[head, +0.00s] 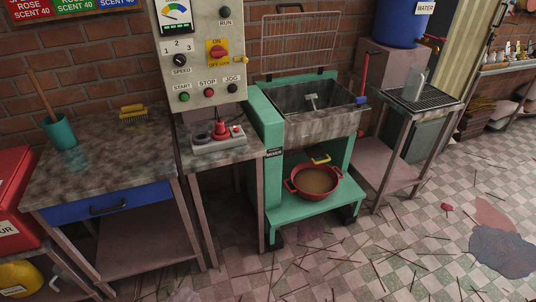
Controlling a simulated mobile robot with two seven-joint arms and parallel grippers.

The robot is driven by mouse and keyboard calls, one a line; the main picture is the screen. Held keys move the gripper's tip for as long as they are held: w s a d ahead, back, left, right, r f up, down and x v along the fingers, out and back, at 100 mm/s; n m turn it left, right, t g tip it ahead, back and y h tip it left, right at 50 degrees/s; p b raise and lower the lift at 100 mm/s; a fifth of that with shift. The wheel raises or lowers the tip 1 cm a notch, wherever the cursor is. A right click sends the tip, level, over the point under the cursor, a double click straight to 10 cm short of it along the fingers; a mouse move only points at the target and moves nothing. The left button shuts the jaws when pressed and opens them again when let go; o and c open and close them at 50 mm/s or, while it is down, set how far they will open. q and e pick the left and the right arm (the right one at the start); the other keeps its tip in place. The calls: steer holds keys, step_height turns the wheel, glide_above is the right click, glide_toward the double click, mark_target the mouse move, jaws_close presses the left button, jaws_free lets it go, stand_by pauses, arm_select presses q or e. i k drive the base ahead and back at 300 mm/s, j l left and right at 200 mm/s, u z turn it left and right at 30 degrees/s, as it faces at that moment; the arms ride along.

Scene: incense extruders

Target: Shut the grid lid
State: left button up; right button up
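The grid lid (301,43) is a thin wire frame standing upright against the brick wall, at the back edge of the mixer's metal trough. A dark handle shows along its top edge. The lid is open, and the grey trough (315,125) below it is uncovered, with a pale paddle (312,102) visible inside. The trough sits in a green mixer frame (268,150). Neither of my grippers is in view.
A control panel (203,55) hangs left of the lid, above a small stand with a red-knobbed box (219,135). A red pot (313,181) sits on the mixer's lower shelf. A side table (398,103) stands right. The tiled floor in front has scattered sticks.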

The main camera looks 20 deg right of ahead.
mark_target(269, 78)
steer(key=i+l+u, duration=0.15)
steer(key=i+l, duration=0.25)
steer(key=i+l+u, duration=0.2)
steer(key=i+l, duration=0.2)
steer(key=l, duration=0.25)
